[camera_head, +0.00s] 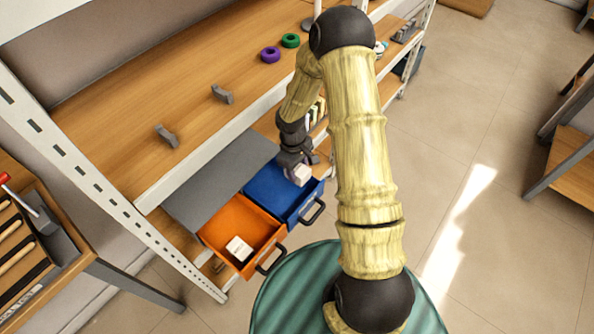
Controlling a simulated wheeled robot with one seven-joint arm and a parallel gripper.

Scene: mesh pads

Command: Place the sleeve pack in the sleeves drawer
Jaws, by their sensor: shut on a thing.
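My gripper (297,166) is shut on a small white pack (301,176), which I take to be the sleeve pack. It holds the pack above the open blue drawer (270,190), near that drawer's right side. I cannot tell how high the pack is above the drawer floor. An open orange drawer (220,222) is just left of the blue one. A white box (238,248) lies inside the orange drawer. No readable label shows which drawer is for sleeves.
Both drawers have dark handles at the front. The wooden shelf above holds two grey brackets (222,94), a purple ring (270,54) and a green ring (290,40). A white rack post (100,180) stands at left.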

